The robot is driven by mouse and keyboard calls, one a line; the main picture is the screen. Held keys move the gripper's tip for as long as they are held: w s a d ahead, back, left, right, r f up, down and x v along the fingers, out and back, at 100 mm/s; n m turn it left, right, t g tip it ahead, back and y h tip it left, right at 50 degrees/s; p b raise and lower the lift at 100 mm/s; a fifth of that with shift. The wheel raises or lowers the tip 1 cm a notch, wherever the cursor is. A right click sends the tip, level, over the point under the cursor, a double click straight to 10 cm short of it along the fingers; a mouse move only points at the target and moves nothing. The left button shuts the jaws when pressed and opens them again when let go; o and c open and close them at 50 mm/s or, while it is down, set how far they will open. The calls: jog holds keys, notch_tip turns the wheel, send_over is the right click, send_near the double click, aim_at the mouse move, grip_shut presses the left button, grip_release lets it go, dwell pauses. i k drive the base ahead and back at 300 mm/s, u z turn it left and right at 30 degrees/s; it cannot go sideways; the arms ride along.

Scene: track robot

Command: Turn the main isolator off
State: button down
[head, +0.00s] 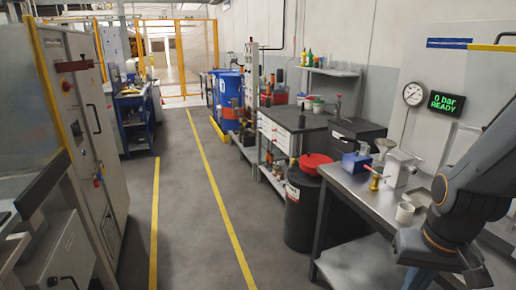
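A grey machine cabinet (88,120) stands at the left. My dark arm shows at the right edge over the bench, far across the aisle from the cabinet. My gripper's fingers do not show, so I cannot tell their state.
A yellow-lined aisle (190,210) runs clear between the cabinet and the right side. A wall display (447,103) reads "0 bar READY" beside a round gauge (413,94).

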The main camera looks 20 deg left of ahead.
aim_at(67, 87)
jog(key=u, duration=1)
jog(key=i, duration=1.05)
jog(key=u, duration=1.1)
jog(key=i, duration=0.65)
jog(key=z, duration=0.85)
jog(key=i, duration=2.05)
jog(key=u, duration=0.7)
